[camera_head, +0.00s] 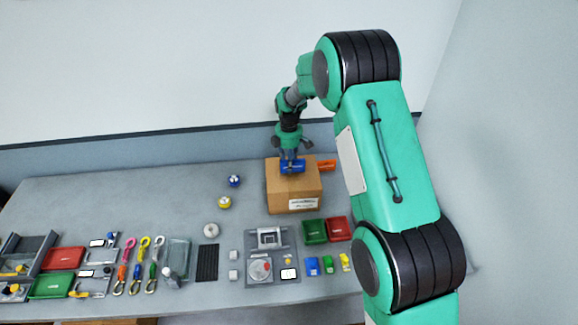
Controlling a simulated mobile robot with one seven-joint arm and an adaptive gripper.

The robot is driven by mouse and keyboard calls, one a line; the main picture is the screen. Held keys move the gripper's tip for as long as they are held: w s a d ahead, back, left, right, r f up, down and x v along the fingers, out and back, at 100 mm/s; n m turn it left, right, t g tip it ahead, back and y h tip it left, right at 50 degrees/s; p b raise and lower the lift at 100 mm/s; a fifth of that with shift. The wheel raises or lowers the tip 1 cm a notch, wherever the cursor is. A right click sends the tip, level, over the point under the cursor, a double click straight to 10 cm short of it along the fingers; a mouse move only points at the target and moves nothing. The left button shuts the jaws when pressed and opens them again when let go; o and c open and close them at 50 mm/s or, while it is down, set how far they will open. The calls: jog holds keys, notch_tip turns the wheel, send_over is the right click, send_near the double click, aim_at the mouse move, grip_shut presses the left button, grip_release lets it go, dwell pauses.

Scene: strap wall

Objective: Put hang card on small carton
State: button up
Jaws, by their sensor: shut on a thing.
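A brown cardboard carton (283,202) with a white label on its front stands at the back of the table, right of centre; I take it as the small carton. My gripper (290,160) points down over the carton's top and is shut on a small blue piece (292,167). The blue piece may be the hang card; it is too small to be sure. I cannot tell whether it touches the carton's top. The fingertips are partly hidden by the blue piece.
An orange piece (327,165) is at the carton's right rear corner. Green (314,231) and red (338,229) trays stand in front.

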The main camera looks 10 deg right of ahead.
jog(key=shift+f, duration=0.5)
jog(key=shift+f, duration=0.1)
jog(key=o, duration=0.8)
jog(key=shift+c, duration=0.2)
notch_tip(320, 180, up, 12)
jog(key=shift+w, duration=0.1)
dwell(0.7)
